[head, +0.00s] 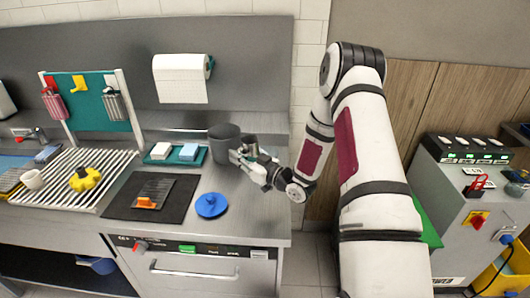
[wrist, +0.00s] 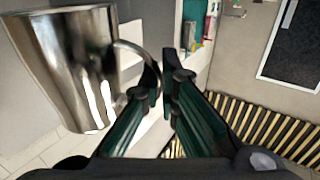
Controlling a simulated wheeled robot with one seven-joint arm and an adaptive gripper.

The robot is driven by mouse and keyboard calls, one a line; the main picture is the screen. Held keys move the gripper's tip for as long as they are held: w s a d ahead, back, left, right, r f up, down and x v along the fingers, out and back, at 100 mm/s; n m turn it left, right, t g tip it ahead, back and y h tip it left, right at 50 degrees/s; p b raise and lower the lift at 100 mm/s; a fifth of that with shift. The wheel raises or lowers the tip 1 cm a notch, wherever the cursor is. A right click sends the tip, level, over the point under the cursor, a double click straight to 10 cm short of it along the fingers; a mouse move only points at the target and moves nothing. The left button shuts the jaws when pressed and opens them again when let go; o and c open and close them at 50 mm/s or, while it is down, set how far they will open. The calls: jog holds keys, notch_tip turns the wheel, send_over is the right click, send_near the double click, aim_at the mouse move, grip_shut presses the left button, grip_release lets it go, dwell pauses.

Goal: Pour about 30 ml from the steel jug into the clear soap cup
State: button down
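The steel jug (wrist: 68,62) fills the left of the wrist view, shiny, tilted in that picture, with its handle toward my gripper (wrist: 162,78). My two fingers are close together at the handle, with its outer curve between the tips. In the head view the jug (head: 223,145) looks dark grey, and my gripper (head: 240,156) is at its right side. I cannot tell whether the jug's base touches the counter. Its contents are hidden. I cannot make out the clear soap cup in either view.
A teal tray (head: 157,162) with two sponges is left of the jug. A black mat (head: 119,205) and a blue round lid (head: 211,206) lie in front. A paper roll (head: 180,80) hangs behind.

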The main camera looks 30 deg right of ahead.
aim_at(245, 140)
jog(key=shift+r, duration=0.1)
jog(key=shift+w+d+r+m+b, duration=0.15)
jog(key=shift+d+r+m+b, duration=0.05)
jog(key=shift+d+r+m, duration=0.3)
jog(key=shift+w+d+r+m+b, duration=0.15)
jog(key=shift+d+r+m, duration=0.15)
jog(key=shift+m, duration=0.3)
jog(key=d+r+m, duration=0.1)
jog(key=w+d+r+m+b, duration=0.1)
jog(key=m, duration=0.1)
jog(key=shift+w+d+r, duration=0.1)
jog(key=shift+d, duration=0.1)
jog(key=w+d+r+m+b, duration=0.1)
jog(key=d+m+b, duration=0.3)
jog(key=m, duration=0.4)
jog(key=shift+w+d+m, duration=0.3)
jog(key=shift+w+d, duration=0.4)
jog(key=shift+d, duration=0.05)
jog(key=shift+d, duration=0.2)
jog(key=shift+w+d+r+m+p, duration=0.1)
jog(key=shift+d+r+m+p, duration=0.1)
jog(key=shift+m+p, duration=0.25)
jog(key=shift+w+d+r+m+p, duration=0.15)
jog(key=shift+m+p, duration=0.1)
jog(key=shift+m, duration=0.3)
jog(key=shift+a, duration=0.1)
